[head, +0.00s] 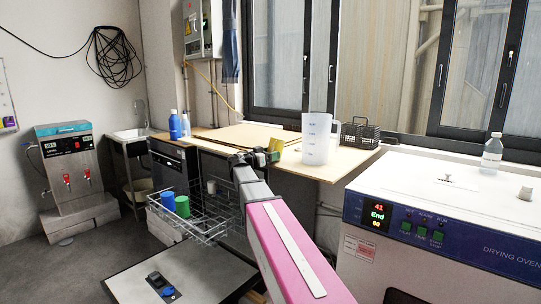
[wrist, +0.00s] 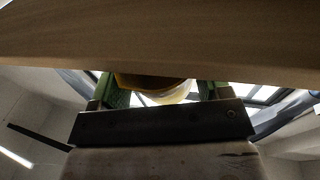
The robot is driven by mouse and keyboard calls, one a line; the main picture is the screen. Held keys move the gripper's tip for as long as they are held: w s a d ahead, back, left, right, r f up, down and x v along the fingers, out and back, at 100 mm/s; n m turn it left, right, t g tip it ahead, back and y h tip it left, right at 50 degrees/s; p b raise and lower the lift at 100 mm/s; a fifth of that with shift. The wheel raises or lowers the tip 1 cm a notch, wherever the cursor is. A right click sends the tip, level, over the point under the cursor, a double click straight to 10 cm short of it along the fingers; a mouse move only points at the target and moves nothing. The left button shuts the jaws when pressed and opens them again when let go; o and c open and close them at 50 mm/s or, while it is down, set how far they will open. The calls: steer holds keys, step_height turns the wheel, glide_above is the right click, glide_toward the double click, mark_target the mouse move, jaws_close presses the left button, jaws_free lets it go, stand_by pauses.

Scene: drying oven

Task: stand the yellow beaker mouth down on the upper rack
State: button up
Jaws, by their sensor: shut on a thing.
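My gripper (head: 262,156) is at the end of my pink and grey arm, in front of the wooden bench. It is shut on the yellow beaker (head: 275,145), of which only a small part shows in the head view. In the wrist view, the yellow beaker (wrist: 150,82) sits between the green fingers of my gripper (wrist: 158,90); its mouth direction is unclear. The upper rack (head: 205,228), a wire basket, is pulled out of the dark washer to the left of and below my gripper. A blue beaker (head: 167,200) and a green beaker (head: 182,207) stand on it.
The wooden bench (head: 345,166) holds a large clear jug (head: 317,138) and a dark wire basket (head: 360,136). A brown board-like surface (wrist: 160,40) crosses the wrist view close up. A small pale cup (head: 211,187) shows by the rack's back. The drying oven (head: 440,215) stands right.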

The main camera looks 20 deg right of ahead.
steer(key=shift+f, duration=0.2)
steer(key=o, duration=1.1)
steer(key=shift+c, duration=0.2)
steer(key=v, duration=1)
steer(key=shift+s+a, duration=0.2)
steer(key=shift+a, duration=0.15)
